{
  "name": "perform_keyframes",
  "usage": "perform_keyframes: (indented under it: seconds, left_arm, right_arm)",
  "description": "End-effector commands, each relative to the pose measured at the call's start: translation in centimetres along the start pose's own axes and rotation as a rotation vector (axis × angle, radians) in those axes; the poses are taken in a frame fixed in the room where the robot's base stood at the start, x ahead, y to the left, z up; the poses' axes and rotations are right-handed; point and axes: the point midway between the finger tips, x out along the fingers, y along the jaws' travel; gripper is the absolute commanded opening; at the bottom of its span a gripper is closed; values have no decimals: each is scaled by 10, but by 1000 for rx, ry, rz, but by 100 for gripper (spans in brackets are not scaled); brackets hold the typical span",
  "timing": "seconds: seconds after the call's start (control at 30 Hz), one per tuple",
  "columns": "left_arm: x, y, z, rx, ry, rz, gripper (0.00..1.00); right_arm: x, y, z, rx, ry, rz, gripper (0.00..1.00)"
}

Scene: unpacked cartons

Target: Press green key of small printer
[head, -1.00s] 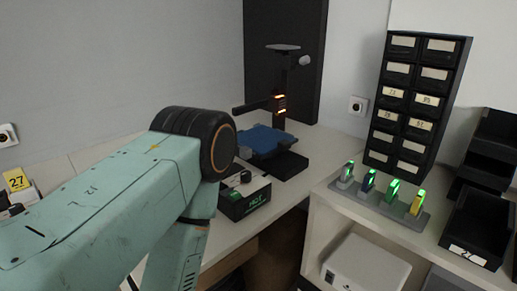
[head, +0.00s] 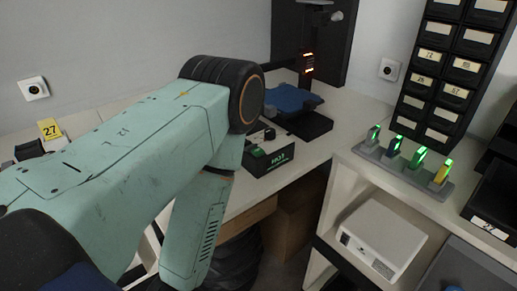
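My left arm crosses the head view from the left, its forearm hanging down past the bench's front edge. Its gripper is out of the picture, and so is my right gripper. Just right of the arm, a small dark box (head: 274,157) with a lit green "HOT" label stands on the bench, partly hidden by the arm. A white box-like device (head: 381,238) sits on the lower shelf at right. I cannot tell which of these, if either, is the small printer. No green key can be made out on the white device.
A black stand with a blue pad (head: 292,100) is on the bench behind the dark box. A grey rack (head: 400,172) with several green-lit devices stands on the right counter, before a black drawer cabinet (head: 446,70). Cardboard boxes (head: 288,222) are under the bench.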

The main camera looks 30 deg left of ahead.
Motion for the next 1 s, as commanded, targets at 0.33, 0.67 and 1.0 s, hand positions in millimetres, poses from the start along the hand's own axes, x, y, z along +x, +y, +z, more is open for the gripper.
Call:
perform_keyframes:
  seconds: [0.33, 0.67, 1.0]
  left_arm:
    - [0, 0, 0, 0, 0, 0, 19]
    - [0, 0, 0, 0, 0, 0, 0]
    - [0, 0, 0, 0, 0, 0, 0]
  right_arm:
    - [0, 0, 0, 0, 0, 0, 40]
    - [0, 0, 0, 0, 0, 0, 40]
    - [0, 0, 0, 0, 0, 0, 40]
